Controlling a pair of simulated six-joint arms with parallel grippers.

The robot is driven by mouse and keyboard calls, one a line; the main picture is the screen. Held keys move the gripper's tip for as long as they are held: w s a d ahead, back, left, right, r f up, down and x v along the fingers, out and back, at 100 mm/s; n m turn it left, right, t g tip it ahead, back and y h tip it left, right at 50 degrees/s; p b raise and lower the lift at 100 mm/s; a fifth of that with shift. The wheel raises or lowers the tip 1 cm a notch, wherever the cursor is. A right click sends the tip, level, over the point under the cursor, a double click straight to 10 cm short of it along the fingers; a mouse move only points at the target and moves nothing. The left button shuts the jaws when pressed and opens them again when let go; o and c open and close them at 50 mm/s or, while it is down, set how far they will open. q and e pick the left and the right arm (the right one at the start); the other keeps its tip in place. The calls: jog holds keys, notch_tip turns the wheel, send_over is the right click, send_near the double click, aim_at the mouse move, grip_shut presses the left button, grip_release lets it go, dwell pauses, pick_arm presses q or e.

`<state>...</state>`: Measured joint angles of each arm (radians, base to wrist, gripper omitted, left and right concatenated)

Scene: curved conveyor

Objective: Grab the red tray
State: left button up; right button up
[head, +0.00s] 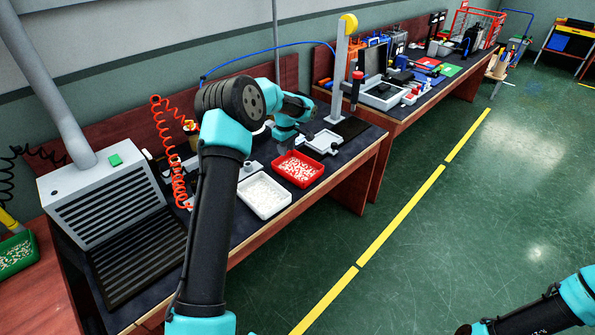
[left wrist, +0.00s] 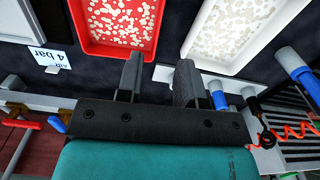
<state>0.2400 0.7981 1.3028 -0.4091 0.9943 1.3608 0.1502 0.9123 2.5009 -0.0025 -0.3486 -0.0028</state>
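The red tray (head: 298,169) sits on the workbench, holding many small pale pieces. It lies beside a white tray (head: 264,196) of similar pieces. In the left wrist view the red tray (left wrist: 159,28) is at the top, beyond the fingertips, with the white tray (left wrist: 188,42) to its right. My left gripper (left wrist: 158,72) is open and empty, its two dark fingers apart and short of the trays.
A grey slatted unit (head: 105,205) stands left of the trays, with a coiled red hose (head: 170,150) behind. Green floor lies in front.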

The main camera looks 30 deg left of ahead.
pick_arm(q)
notch_tip(320, 180, down, 8)
jog(key=shift+r, duration=0.1)
dwell(0.4)
jog(key=shift+a+f, duration=0.15)
jog(key=shift+f, duration=2.45)
jog(key=shift+c, duration=0.5)
grip_shut()
